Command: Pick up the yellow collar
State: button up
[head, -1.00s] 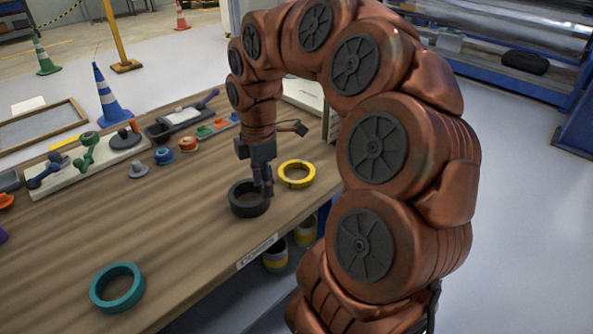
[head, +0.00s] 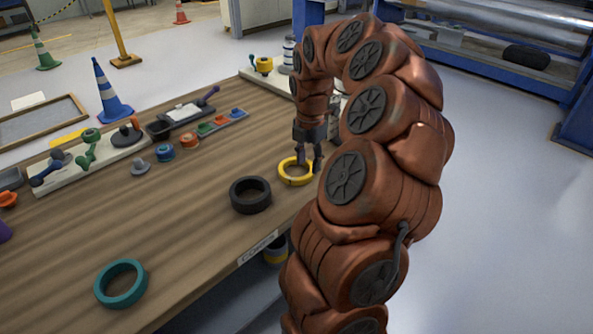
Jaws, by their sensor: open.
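The yellow collar (head: 288,178) is a flat ring lying on the wooden table near its right edge. My gripper (head: 310,168) points down at the collar's right side, with its fingers apart. The fingertips are at or just over the ring's right wall; I cannot tell whether they touch it. My fingers and arm hide part of the ring's right side.
A black ring (head: 250,196) lies just left of and nearer than the yellow collar. A teal ring (head: 121,284) lies at the front left. Trays and small coloured parts (head: 163,154) line the back of the table (head: 150,215). The table's middle is clear.

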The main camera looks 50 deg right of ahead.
aim_at(306, 176)
jog(key=shift+a+f, duration=0.2)
jog(key=shift+f, duration=0.95)
jog(key=shift+a+f, duration=0.2)
jog(key=shift+f, duration=0.9)
jog(key=shift+c, duration=0.4)
grip_shut()
